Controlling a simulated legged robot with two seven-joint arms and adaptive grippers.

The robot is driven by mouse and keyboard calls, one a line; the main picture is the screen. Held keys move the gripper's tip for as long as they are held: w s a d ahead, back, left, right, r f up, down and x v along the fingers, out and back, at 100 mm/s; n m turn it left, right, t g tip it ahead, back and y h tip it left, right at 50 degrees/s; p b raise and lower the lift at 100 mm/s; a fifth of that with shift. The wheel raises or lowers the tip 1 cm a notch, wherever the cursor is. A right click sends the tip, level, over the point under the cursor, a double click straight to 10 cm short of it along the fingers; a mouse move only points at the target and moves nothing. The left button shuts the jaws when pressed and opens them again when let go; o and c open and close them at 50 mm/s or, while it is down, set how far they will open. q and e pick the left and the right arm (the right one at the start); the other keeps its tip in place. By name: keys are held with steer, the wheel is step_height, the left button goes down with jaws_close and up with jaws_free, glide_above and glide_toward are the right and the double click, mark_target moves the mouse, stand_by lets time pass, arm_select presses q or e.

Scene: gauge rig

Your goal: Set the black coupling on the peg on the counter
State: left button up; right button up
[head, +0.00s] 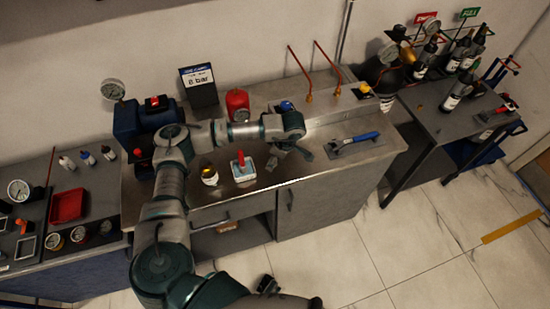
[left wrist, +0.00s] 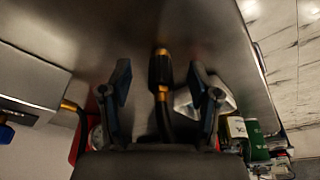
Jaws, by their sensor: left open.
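My left gripper (head: 290,152) is low over the counter (head: 335,170) in the head view. In the left wrist view its two blue-padded fingers (left wrist: 163,90) are apart. A black coupling (left wrist: 162,72) with brass at its ends shows between them, with a gap on each side, and a dark curved piece runs down from it. The gripper is not closed on it. In the head view the arm and gripper obscure the coupling. I cannot make out the peg for certain. My right gripper cannot be identified in either view.
A blue-handled tool (head: 362,137) lies on a plate right of the gripper. A red-handled item (head: 242,168) and a small bottle (head: 209,175) stand to its left. Two copper tubes (head: 328,62) rise behind. A red cylinder (head: 237,103) stands at the back.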

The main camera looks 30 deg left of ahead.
arm_select(q)
steer(key=v, duration=1.2)
steer(key=shift+w+a, duration=0.1)
